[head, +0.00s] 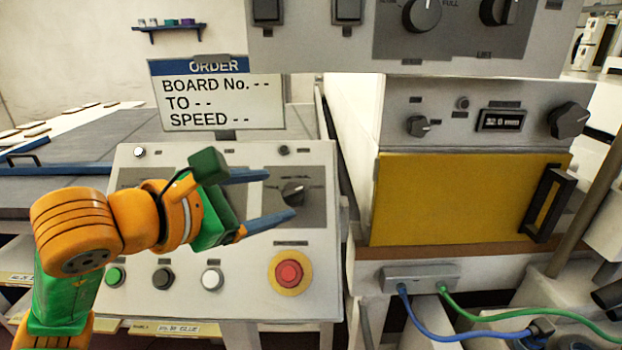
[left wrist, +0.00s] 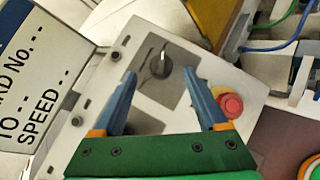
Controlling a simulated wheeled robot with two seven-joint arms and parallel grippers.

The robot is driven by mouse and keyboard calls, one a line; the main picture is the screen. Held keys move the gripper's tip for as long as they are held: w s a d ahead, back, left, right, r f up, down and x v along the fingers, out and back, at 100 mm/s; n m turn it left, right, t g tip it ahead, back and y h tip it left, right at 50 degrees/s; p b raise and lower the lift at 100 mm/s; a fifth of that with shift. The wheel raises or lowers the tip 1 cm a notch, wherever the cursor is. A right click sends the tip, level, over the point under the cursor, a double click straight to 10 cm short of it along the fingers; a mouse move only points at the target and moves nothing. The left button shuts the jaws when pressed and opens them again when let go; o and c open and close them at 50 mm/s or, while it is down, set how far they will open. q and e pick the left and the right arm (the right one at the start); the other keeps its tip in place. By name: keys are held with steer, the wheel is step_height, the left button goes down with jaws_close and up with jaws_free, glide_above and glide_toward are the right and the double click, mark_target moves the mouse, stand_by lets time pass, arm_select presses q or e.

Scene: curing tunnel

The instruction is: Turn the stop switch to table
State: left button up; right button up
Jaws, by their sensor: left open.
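A dark rotary switch (head: 292,193) sits on a grey plate at the right of the sloped control panel (head: 230,300). Its label is too small to read, so I cannot tell its setting or confirm it is the stop switch. My left gripper (head: 281,194) is open, with blue fingers pointing at this switch, one above and one below it in the head view. In the left wrist view the switch (left wrist: 161,66) shows just beyond and between the fingertips (left wrist: 161,80). A second grey plate on the panel is mostly hidden behind my left arm. My right gripper is not in view.
A red mushroom button (head: 289,273) on a yellow ring lies below the switch. Green, black and white buttons (head: 163,278) line the panel's lower left. An order sign (head: 215,95) stands behind the panel. A yellow oven door (head: 460,200) is at the right.

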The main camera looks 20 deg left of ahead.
mark_target(287, 194)
arm_select(q)
steer(key=p+x, duration=0.1)
steer(key=x, duration=0.3)
steer(key=shift+w+d+f, duration=0.25)
steer(key=shift+w, duration=0.2)
steer(key=shift+s+a, duration=0.1)
steer(key=shift+s, duration=0.05)
steer(key=c, duration=0.6)
jaws_close()
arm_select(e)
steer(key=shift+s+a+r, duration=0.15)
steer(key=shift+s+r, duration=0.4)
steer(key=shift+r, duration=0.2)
